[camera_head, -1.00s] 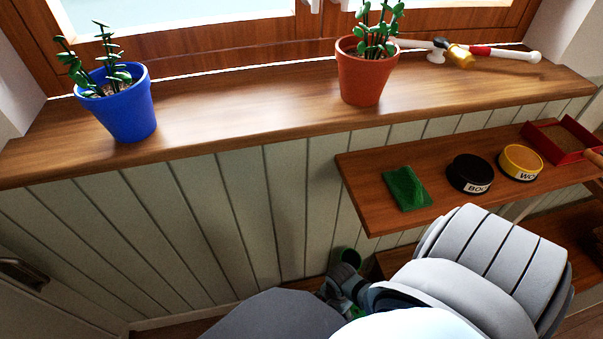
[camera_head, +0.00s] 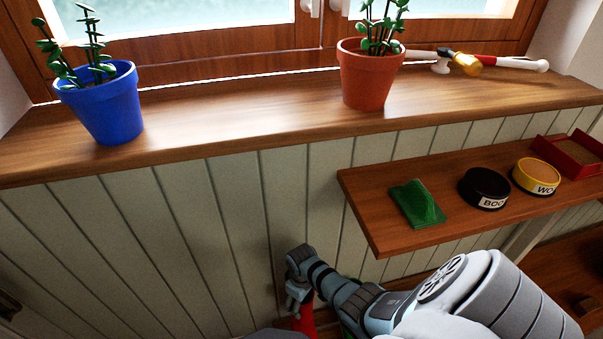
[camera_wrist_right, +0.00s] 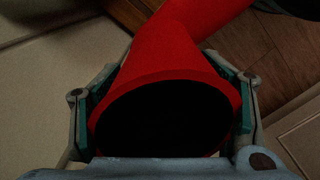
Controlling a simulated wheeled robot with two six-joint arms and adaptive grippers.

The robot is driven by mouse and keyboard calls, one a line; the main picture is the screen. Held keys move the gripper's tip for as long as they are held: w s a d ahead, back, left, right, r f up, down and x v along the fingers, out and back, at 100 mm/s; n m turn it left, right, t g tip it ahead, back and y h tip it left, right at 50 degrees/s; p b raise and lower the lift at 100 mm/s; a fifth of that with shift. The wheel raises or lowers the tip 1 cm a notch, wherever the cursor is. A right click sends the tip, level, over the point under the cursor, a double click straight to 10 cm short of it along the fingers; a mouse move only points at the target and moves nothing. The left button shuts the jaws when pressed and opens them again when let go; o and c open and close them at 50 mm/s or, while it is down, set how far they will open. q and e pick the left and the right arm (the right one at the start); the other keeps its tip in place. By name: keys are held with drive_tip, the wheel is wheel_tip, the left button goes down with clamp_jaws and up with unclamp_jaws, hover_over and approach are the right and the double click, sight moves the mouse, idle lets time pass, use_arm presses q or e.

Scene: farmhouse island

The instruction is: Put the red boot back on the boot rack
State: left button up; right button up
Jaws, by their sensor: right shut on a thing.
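The red boot (camera_head: 304,325) shows only in part at the bottom of the head view, below my right gripper (camera_head: 299,302). In the right wrist view the boot (camera_wrist_right: 185,45) has its dark open top facing the camera. The fingers of my right gripper (camera_wrist_right: 167,105) press on both sides of the boot's shaft. I cannot make out a boot rack for certain. A bit of green shows beside my right arm at the bottom edge, too hidden to identify. My left gripper is not in view.
A lower wooden surface (camera_head: 560,262) lies beneath. Blue (camera_head: 105,105) and terracotta (camera_head: 368,78) pots stand on the sill.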

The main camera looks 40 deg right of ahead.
sight(306, 325)
drive_tip(key=shift+w+r, duration=0.1)
wheel_tip(306, 325, down, 7)
drive_tip(key=b, duration=0.5)
drive_tip(key=shift+b, duration=0.35)
drive_tip(key=shift+f+b, duration=0.35)
drive_tip(key=shift+f, duration=0.05)
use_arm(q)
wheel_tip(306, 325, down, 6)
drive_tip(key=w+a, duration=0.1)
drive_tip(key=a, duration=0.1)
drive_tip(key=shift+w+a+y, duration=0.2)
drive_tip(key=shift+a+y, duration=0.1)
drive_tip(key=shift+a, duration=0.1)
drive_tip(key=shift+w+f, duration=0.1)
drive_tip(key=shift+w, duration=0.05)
use_arm(e)
drive_tip(key=shift+f, duration=0.1)
